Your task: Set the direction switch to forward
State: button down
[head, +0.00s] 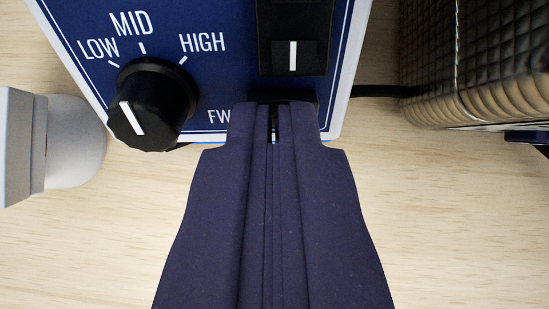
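A blue control panel (215,60) with a white border stands at the top. My gripper (274,106) reaches up from the bottom to the panel's lower edge. Its two fingers lie close together and look shut, with only a narrow dark slit at the tips. A black part (293,97) shows just behind the fingertips, beside the letters "FW" (219,116); it may be the direction switch. The fingers cover most of it and the rest of the label, so its setting and any contact are hidden.
A black slot with a white-marked slider (293,56) is above the fingertips. A grey-white object (62,142) stands at left, a quilted box (475,60) at right. Bare wood lies below.

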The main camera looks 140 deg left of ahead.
jog(key=shift+w+a+f, duration=0.15)
jog(key=shift+w+a, duration=0.05)
jog(key=shift+a, duration=0.15)
dwell(0.3)
